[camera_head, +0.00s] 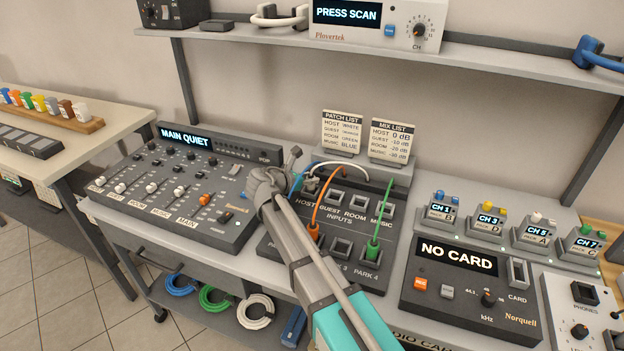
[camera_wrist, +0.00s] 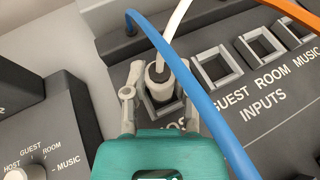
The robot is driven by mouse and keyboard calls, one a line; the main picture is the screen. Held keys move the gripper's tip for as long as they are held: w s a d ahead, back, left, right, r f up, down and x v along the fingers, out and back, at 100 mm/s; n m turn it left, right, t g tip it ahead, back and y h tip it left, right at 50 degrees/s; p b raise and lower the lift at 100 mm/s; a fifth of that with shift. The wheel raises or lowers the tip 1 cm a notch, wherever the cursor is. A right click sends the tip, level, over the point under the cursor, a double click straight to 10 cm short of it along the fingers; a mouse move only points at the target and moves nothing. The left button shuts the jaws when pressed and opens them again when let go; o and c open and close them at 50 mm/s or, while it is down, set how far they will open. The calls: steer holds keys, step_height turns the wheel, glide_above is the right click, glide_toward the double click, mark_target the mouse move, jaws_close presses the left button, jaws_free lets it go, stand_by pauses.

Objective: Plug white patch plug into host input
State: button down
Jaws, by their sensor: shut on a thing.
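The white patch plug (camera_wrist: 157,72), a grey body with a white cable (camera_wrist: 178,22), is between my gripper's fingers (camera_wrist: 157,82) in the wrist view. My gripper is shut on it. The plug is at the host input (camera_wrist: 172,112), the leftmost socket of the inputs row, whose frame shows partly around it. I cannot tell how deep the plug sits. In the head view my gripper (camera_head: 307,184) is at the left end of this row on the patch panel (camera_head: 282,240), and the white cable (camera_head: 345,166) arcs to the right behind it. My gripper partly hides the host label.
A blue cable (camera_wrist: 192,88) crosses close to my gripper. An orange plug (camera_head: 313,232) and a green plug (camera_head: 373,250) stand in the lower park row, their cables rising across the panel. The mixer (camera_head: 185,190) is left, the card recorder (camera_head: 470,290) right.

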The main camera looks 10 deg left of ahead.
steer(key=shift+f, duration=0.2)
steer(key=c, duration=0.7)
jaws_free()
steer(key=shift+s+r, duration=0.1)
steer(key=shift+r, duration=0.05)
steer(key=p+v, duration=0.4)
steer(key=v, duration=0.6)
steer(key=shift+s+a, duration=0.2)
steer(key=shift+a, duration=0.05)
steer(key=shift+r, duration=0.15)
stand_by(0.7)
